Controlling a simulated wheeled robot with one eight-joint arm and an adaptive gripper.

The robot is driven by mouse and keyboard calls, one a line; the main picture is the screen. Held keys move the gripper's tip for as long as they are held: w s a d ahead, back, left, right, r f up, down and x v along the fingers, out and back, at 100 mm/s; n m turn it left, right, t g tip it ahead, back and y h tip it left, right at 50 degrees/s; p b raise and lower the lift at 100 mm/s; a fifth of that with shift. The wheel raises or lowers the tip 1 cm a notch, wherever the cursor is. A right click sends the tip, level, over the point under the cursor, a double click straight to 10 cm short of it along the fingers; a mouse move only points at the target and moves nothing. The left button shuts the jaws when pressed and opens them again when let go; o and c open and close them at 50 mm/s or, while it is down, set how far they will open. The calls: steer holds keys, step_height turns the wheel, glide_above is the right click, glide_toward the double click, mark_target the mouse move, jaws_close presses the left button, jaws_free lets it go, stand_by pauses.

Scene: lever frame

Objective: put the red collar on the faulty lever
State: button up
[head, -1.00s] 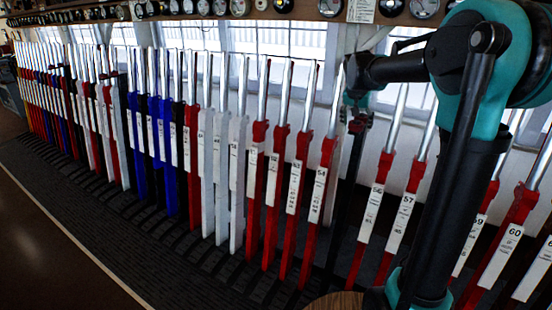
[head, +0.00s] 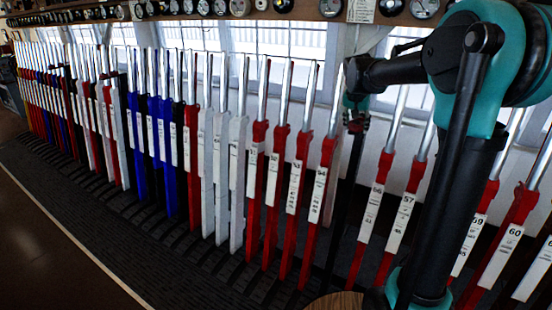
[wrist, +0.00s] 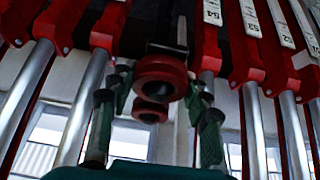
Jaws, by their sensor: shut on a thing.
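The red collar (wrist: 160,74) is a thick ring between the green fingers of my gripper (wrist: 158,88) in the wrist view. A second, smaller red ring shape (wrist: 150,111) shows just below it there. In the head view my gripper (head: 356,113) is shut on the collar, a small red spot (head: 357,125), at handle height near the dark lever (head: 347,185). This black lever stands between red lever 54 (head: 316,200) and red lever 56 (head: 370,215). Its handle is hidden behind my gripper. I cannot tell whether the collar is around the lever or in front of it.
A long row of red (head: 280,200), white (head: 237,180) and blue (head: 168,160) levers stands close on both sides. A shelf with round instruments (head: 330,8) runs above. Open brown floor (head: 50,245) lies at the left front.

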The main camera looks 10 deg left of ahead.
steer(key=shift+r, duration=4.25)
